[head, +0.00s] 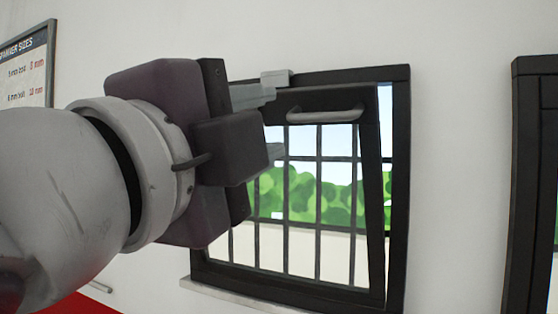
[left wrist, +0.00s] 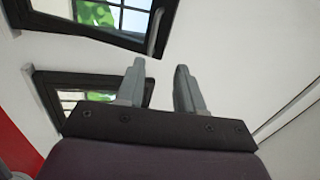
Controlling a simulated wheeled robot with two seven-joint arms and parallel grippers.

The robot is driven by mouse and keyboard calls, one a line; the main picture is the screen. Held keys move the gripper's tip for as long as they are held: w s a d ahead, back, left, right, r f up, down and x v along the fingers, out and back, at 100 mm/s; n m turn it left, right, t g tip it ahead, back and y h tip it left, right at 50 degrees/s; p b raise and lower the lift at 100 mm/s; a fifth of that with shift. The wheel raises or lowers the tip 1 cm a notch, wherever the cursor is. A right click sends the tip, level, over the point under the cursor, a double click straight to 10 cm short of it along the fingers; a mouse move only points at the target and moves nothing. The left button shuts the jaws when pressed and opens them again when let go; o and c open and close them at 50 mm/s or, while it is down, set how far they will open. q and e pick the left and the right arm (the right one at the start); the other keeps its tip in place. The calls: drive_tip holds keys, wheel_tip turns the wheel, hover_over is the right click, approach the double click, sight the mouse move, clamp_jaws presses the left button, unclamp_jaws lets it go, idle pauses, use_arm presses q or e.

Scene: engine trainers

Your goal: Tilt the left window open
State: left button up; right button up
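The left window (head: 398,190) has a black frame set in a white wall. Its barred sash (head: 375,235) leans inward at the top, with a gap to the frame on the right that is widest near the top. A light grey bar handle (head: 325,115) runs across the sash's top rail. My left gripper (head: 273,122) is in front of the window's upper left part, left of the handle and apart from it. Its two fingers are spread with nothing between them, as the left wrist view (left wrist: 160,66) also shows. The gripper hides the window's left side. My right gripper is not in view.
A second dark window frame (head: 527,190) stands at the right edge. A sign (head: 28,68) hangs on the wall at the left. The wall between the windows is bare.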

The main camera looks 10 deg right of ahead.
sight(318, 118)
use_arm(q)
drive_tip(key=shift+m, duration=0.3)
drive_tip(key=p+x, duration=0.2)
drive_tip(key=x, duration=0.2)
drive_tip(key=p+x, duration=0.2)
drive_tip(key=x, duration=0.2)
drive_tip(key=f+p+x, duration=0.1)
drive_tip(key=p+x, duration=0.1)
drive_tip(key=x, duration=0.3)
drive_tip(key=shift+d+p, duration=0.3)
drive_tip(key=shift+p, duration=0.05)
drive_tip(key=shift+w+d, duration=0.15)
drive_tip(key=shift+w, duration=0.15)
drive_tip(key=shift+s, duration=0.15)
clamp_jaws()
